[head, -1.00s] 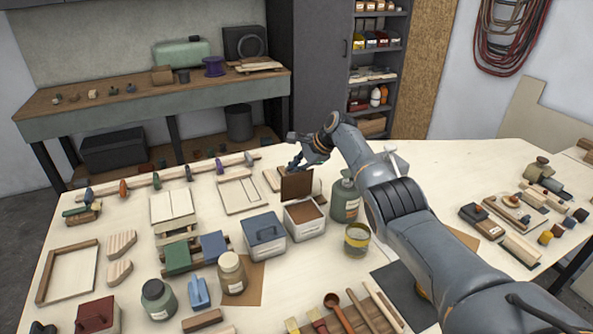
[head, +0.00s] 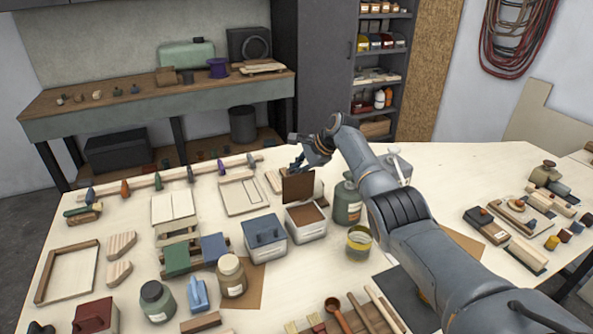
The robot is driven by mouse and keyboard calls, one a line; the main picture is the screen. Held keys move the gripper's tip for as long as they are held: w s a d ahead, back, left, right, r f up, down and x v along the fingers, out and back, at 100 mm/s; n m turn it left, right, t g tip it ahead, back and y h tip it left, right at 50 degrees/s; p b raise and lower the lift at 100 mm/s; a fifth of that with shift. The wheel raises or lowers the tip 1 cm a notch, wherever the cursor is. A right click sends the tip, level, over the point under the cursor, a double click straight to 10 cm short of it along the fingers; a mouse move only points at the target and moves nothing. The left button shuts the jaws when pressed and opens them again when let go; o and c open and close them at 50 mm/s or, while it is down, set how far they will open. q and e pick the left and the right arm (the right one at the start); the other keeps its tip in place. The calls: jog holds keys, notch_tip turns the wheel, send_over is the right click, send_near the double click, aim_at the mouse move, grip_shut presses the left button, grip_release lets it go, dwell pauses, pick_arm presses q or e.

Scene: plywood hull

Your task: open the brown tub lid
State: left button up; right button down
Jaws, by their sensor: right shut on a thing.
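The brown tub (head: 306,228) is a white box with brown contents, standing mid-table. Its brown lid (head: 298,187) stands up steeply at the tub's far edge. My right gripper (head: 296,167) is behind the upper edge of the lid, shut on it; the lid partly hides the fingertips. My right arm comes in from the lower right. My left gripper is not in view.
A blue-lidded tub (head: 265,240) stands close on the left. A green bottle (head: 346,202) and a yellow-banded jar (head: 359,241) stand on the right. Wooden tools (head: 355,315) lie in front.

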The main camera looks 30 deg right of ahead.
jog(key=shift+w+a+r, duration=0.15)
jog(key=shift+w+r, duration=0.1)
jog(key=shift+w, duration=0.05)
jog(key=c, duration=1.7)
grip_release()
jog(key=shift+f, duration=0.15)
jog(key=shift+s+f, duration=0.2)
jog(key=shift+f, duration=0.1)
jog(key=shift+r, duration=0.15)
